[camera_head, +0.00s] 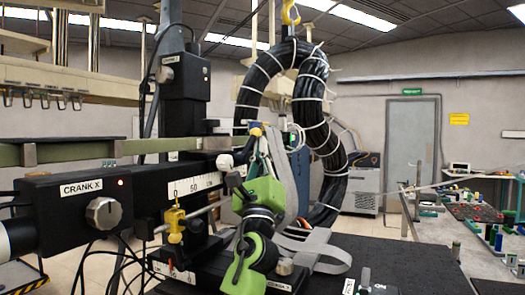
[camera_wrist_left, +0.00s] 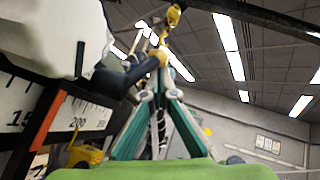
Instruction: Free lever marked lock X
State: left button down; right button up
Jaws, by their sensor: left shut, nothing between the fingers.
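My left gripper (camera_head: 265,136) points up at the end of my green arm, in front of the black cable coil. In the left wrist view the gripper (camera_wrist_left: 163,78) has its teal and grey fingers closed together at the tips, with nothing between them. A dark lever with a yellow end (camera_wrist_left: 153,60) is close beside the fingertips; I cannot tell whether they touch. The lever also shows in the head view (camera_head: 255,131), beside the scaled rail. No "lock X" label is readable, so I cannot tell if this is that lever. My right gripper is not in view.
A black unit labelled CRANK X (camera_head: 80,189) with a round knob stands at left. A scaled rail (camera_head: 195,187) and a yellow fitting (camera_head: 174,225) are near the arm. The cable coil (camera_head: 325,135) hangs from a yellow hook (camera_head: 290,14). Grey straps lie below.

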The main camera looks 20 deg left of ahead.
pick_arm(q)
jog(key=shift+s+r+p, duration=0.25)
jog(key=shift+r+p, duration=0.05)
dwell(1.5)
jog(key=v, duration=1.2)
jog(key=shift+s, duration=0.1)
